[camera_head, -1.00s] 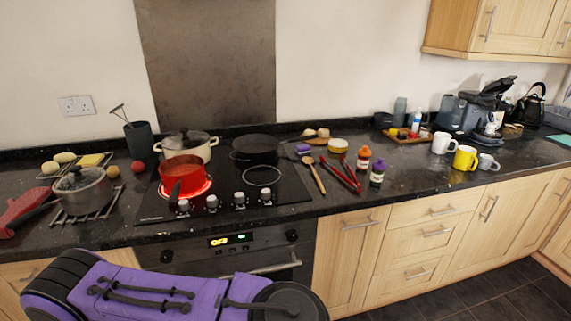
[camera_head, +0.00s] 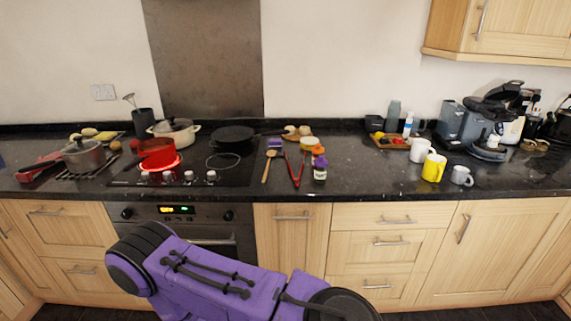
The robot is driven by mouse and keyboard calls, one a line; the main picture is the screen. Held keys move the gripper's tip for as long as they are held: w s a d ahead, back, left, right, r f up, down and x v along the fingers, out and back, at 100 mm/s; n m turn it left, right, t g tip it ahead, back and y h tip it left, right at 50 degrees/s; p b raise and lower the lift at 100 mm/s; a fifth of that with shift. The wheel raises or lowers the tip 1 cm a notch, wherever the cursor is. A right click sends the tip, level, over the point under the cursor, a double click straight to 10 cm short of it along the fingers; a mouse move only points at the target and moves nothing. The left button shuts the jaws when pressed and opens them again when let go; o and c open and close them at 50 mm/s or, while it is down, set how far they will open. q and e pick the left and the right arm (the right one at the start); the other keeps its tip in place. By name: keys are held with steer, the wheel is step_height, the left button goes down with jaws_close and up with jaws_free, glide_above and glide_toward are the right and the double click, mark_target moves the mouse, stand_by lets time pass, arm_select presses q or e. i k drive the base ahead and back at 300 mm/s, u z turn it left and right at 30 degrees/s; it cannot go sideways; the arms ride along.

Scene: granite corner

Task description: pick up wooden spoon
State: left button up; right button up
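A purple arm of mine crosses the bottom of the view, well in front of and below the counter. Neither of my grippers shows, so I cannot see whether they are open or shut.
The black hob (camera_head: 205,172) holds a red pot (camera_head: 157,152) on a glowing ring. A yellow mug (camera_head: 433,168) is further right. The counter front between the bottles and mugs is clear.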

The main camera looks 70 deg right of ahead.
mark_target(272, 152)
steer(key=z, duration=1.7)
